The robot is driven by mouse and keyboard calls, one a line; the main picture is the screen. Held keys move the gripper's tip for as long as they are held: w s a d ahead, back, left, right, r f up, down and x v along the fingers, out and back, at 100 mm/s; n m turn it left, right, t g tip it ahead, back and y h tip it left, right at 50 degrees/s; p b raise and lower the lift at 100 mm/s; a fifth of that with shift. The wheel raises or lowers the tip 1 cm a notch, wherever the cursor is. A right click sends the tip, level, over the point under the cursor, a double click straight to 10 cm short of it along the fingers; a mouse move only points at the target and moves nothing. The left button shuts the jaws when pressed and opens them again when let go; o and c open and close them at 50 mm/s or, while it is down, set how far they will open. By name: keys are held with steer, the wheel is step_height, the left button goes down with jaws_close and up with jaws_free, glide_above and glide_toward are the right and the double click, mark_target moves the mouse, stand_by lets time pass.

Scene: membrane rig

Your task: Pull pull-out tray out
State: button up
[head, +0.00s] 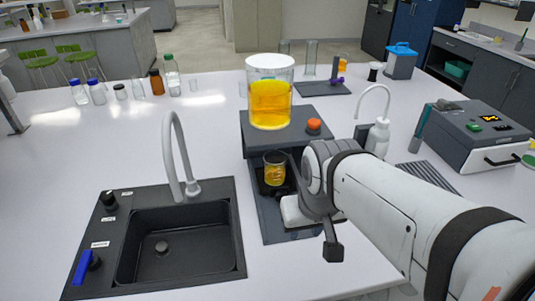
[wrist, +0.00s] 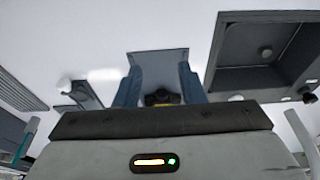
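No part is clearly marked as the pull-out tray. In the head view, a grey bench unit (head: 472,138) at the right has a handle (head: 503,158) low on its front, with no gap visible behind it. My gripper (head: 291,178) is at the rig in the middle, well left of that handle. A small beaker of yellow liquid (head: 273,171) is right beside the gripper. In the wrist view, my two blue-grey fingers (wrist: 160,84) stand apart, with a dark shape and some yellow between them. I cannot tell whether they touch it.
A large vessel of orange liquid (head: 270,92) stands on the rig's dark box (head: 258,134), beside an orange knob (head: 314,125). A black sink (head: 225,262) lies to the left. Several bottles line the back left.

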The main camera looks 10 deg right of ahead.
steer(key=shift+s+a+r, duration=0.15)
steer(key=shift+s, duration=0.3)
steer(key=shift+o, duration=0.3)
steer(key=shift+w, duration=0.1)
steer(key=shift+o, duration=0.7)
steer(key=shift+w+d+f, duration=0.2)
steer(key=shift+w, duration=0.1)
steer(key=shift+o, duration=1.2)
steer(key=w+b, duration=0.1)
steer(key=w+d+f+b, duration=0.1)
steer(key=w+f+b, duration=0.1)
steer(key=w+b, duration=0.1)
steer(key=shift+w+d, duration=0.1)
steer(key=shift+d, duration=0.05)
steer(key=t+b, duration=0.1)
steer(key=b, duration=0.7)
glide_above(282, 194)
steer(key=s, duration=0.3)
step_height(282, 194, down, 7)
steer(key=x, duration=0.6)
steer(key=shift+w+f, duration=0.15)
steer(key=shift+w, duration=0.35)
steer(key=shift+t, duration=0.3)
